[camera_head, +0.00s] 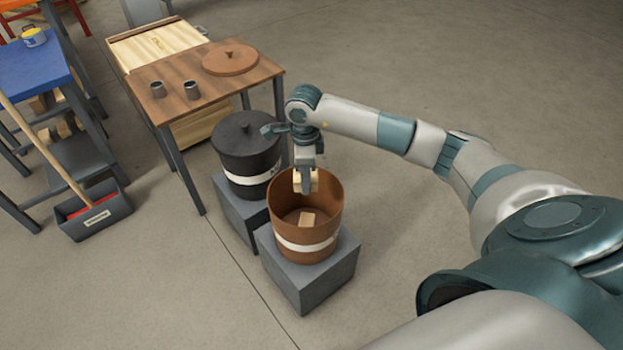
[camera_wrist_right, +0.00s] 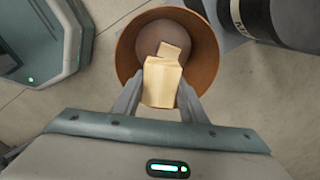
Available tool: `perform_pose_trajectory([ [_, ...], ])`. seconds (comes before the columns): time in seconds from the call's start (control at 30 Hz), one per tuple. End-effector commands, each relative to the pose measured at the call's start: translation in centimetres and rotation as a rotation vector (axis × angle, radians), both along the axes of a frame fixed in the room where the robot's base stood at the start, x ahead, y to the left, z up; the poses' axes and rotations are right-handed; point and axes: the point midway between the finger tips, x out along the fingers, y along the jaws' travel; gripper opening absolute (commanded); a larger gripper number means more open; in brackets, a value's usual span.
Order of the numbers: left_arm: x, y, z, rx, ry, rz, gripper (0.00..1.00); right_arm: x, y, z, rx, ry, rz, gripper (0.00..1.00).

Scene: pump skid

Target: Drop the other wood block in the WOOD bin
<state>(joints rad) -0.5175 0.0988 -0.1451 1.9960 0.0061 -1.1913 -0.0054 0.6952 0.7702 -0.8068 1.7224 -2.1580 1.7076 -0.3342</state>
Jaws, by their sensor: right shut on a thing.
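My right gripper (camera_head: 306,187) is shut on a pale wood block (camera_head: 315,182) at the mouth of an open brown bin (camera_head: 284,247). In the right wrist view the held wood block (camera_wrist_right: 161,82) sits between the two fingers (camera_wrist_right: 160,100), over the bin's opening (camera_wrist_right: 128,50). Another wood block (camera_head: 307,219) lies on the bin's floor, and it also shows in the right wrist view (camera_wrist_right: 169,50). The bin has a white label band, whose text I cannot read. My left gripper is not in view.
A black lidded bin (camera_head: 243,150) stands on a grey plinth (camera_head: 240,206) behind the brown bin's own plinth (camera_head: 310,280). A wooden table (camera_head: 222,86) holds a round brown lid (camera_head: 230,58) and two small grey cups. A grey labelled box (camera_head: 95,215) is at left. The foreground floor is clear.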

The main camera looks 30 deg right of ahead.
Motion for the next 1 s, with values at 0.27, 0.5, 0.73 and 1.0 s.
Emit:
perform_pose_trajectory([
  [0.27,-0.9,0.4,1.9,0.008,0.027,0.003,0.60,1.1,-2.5,-1.5,0.011,0.010,-0.301,0.16],
  [0.5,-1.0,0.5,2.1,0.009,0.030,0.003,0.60,1.1,-2.6,-1.5,0.011,0.011,-0.320,0.16],
  [0.73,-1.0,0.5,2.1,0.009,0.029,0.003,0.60,1.1,-2.6,-1.5,0.011,0.010,-0.318,0.16],
  [1.0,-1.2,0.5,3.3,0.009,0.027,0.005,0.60,1.1,-2.6,-2.4,0.012,0.010,-0.318,0.16],
])
